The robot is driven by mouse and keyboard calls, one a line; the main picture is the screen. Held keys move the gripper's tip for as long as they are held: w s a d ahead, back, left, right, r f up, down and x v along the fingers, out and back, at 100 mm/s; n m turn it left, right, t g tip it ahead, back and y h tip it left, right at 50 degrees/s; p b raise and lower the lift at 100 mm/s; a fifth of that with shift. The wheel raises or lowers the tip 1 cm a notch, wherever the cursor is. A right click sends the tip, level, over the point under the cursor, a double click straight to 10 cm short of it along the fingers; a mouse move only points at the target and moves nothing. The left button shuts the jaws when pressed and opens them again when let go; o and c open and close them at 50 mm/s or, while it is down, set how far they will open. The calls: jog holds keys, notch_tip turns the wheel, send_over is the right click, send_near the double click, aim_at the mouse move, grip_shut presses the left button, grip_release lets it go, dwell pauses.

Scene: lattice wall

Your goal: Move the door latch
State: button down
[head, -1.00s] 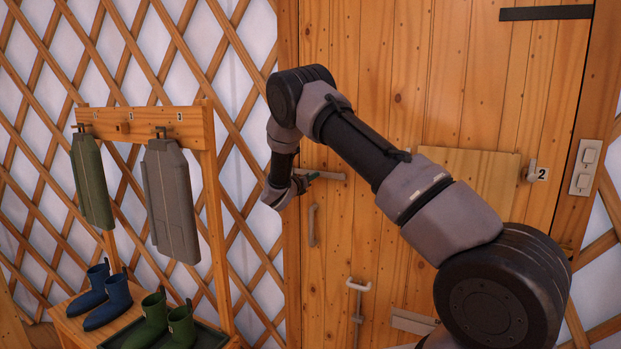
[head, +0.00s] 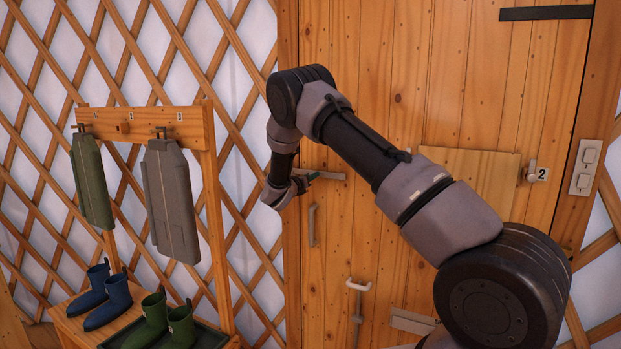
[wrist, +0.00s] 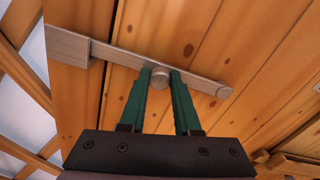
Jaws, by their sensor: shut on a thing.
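The door latch (wrist: 126,61) is a flat grey metal bar on the wooden door (head: 350,75), with a round knob (wrist: 160,77) near its middle. Its left end sits at a metal keeper block (wrist: 67,49) near the door's edge, and its right end shows a round pivot (wrist: 223,90). My gripper (wrist: 161,82) has green fingers, shut on the latch knob with one finger on each side. In the head view the latch (head: 330,176) is partly hidden behind my gripper (head: 308,178) and wrist.
A vertical handle (head: 312,225) is below the latch, and a white-topped bolt (head: 358,286) is lower on the door. A hook marked 2 (head: 535,173) and a switch plate (head: 585,167) are at right. A coat rack (head: 190,118) with coats and boots stands left.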

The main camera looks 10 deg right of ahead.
aim_at(315, 160)
jog(key=shift+a+r, duration=0.1)
jog(key=shift+r, duration=0.05)
jog(key=shift+r+m, duration=0.7)
jog(key=shift+m, duration=0.1)
jog(key=shift+s+d+r+m, duration=0.1)
jog(key=shift+d+r+m, duration=0.05)
jog(key=shift+r+m, duration=0.4)
jog(key=shift+s+d+r+m, duration=0.1)
jog(key=shift+r+m, duration=0.3)
jog(key=shift+m, duration=0.15)
jog(key=shift+s+d+r+m, duration=0.2)
jog(key=shift+d+r+m, duration=0.1)
jog(key=shift+r+m, duration=0.5)
jog(key=shift+s+d+r+m, duration=0.15)
jog(key=shift+d+r+m, duration=0.15)
jog(key=shift+r+m, duration=0.45)
jog(key=shift+f, duration=0.2)
jog(key=c, duration=0.6)
grip_release()
jog(key=shift+s, duration=0.15)
jog(key=v, duration=1)
jog(key=shift+s+a, duration=0.2)
jog(key=shift+s, duration=0.05)
